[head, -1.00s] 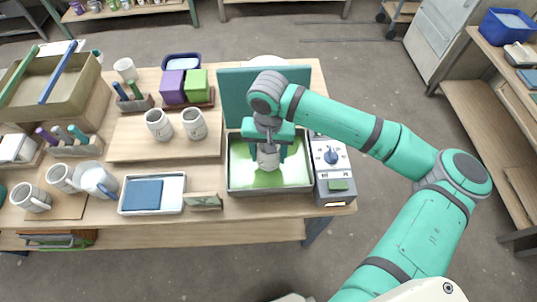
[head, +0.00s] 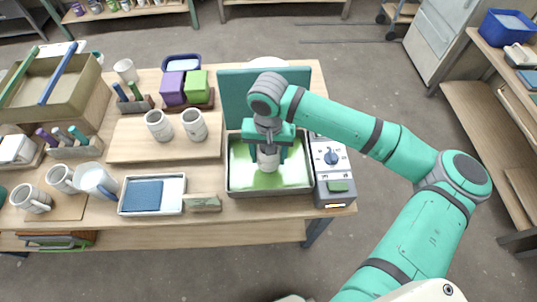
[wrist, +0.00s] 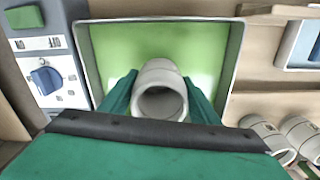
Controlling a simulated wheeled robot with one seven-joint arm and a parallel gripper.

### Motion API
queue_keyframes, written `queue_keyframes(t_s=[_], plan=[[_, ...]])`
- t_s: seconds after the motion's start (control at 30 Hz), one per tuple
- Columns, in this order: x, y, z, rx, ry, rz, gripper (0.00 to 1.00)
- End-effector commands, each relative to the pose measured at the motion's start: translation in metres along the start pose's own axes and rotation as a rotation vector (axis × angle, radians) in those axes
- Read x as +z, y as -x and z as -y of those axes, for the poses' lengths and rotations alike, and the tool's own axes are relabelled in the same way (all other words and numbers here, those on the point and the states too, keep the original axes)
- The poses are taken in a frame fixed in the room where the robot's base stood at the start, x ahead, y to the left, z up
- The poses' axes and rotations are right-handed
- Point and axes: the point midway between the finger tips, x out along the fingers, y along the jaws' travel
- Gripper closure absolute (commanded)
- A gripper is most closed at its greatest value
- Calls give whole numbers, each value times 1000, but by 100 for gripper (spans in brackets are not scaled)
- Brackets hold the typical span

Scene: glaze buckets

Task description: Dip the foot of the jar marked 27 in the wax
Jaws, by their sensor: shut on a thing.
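My gripper (head: 268,145) is shut on a pale grey jar (head: 267,160) and holds it upright over the green wax in the pan. In the wrist view the jar (wrist: 160,91) sits between the two green fingers, with its open mouth toward the camera. Its mark does not show. The wax pan (head: 231,186) is a grey tray, and the green wax (head: 298,172) fills it. The wrist view shows the wax (wrist: 205,45) around the jar. I cannot tell whether the foot touches the wax.
A control box with a blue knob (head: 331,157) stands right of the pan, and the teal lid (head: 232,98) is raised behind it. Two marked jars (head: 159,126) stand on a board at left. A tray with a blue pad (head: 143,194) lies at front left.

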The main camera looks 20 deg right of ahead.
Motion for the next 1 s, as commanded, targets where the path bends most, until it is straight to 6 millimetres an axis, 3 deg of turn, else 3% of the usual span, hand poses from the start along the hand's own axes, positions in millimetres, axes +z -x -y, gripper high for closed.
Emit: queue_keyframes(t_s=[0.43,1.0], plan=[[0,3,0,0,0,-1,76],[0,51,0,-1,0,-2,76]])
